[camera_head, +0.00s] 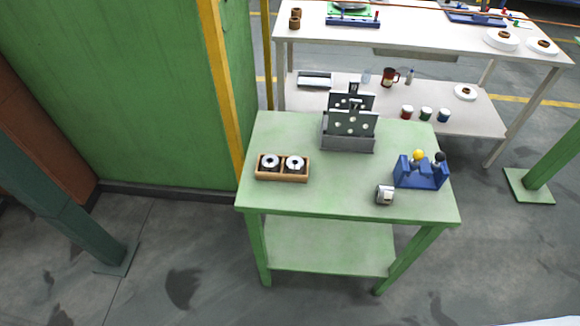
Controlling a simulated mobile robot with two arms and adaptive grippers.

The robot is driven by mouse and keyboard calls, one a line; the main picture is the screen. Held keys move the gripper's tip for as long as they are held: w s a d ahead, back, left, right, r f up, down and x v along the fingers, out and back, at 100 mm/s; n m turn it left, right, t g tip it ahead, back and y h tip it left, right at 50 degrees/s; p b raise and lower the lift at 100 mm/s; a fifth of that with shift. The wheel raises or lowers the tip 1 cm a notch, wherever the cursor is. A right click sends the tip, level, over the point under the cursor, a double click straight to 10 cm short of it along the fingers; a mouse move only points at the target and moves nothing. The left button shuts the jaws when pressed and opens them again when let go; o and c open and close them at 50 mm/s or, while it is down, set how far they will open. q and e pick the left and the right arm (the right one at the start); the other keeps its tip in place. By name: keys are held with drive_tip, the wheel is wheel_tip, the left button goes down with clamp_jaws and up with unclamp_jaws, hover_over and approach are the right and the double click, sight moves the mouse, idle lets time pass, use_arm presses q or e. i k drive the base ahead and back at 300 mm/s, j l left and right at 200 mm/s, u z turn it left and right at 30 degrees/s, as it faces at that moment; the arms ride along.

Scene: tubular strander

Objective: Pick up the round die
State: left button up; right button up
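A wooden tray (283,179) on the left of the green table holds two round pieces side by side. The left round piece (270,161) and the right round piece (295,163) each have a pale ring-shaped top with a dark centre and a dark lower body. A short silver cylinder (385,195) lies near the table's front edge, right of centre. I cannot tell for certain from this distance which of these is the round die. Neither of my grippers shows in the head view.
The green table (330,199) also bears a grey rack (347,140) with upright perforated plates at the back, and a blue stand (421,176) with yellow and black knobs at the right. Its middle is clear. A white workbench (420,35) stands behind; a yellow post (218,80) rises at left.

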sight(295, 164)
drive_tip(key=z, duration=0.45)
drive_tip(key=i+j+z, duration=0.1)
drive_tip(key=j+z, duration=0.5)
drive_tip(key=z, duration=0.2)
drive_tip(key=j+z, duration=0.45)
drive_tip(key=i+l, duration=0.05)
drive_tip(key=l, duration=0.05)
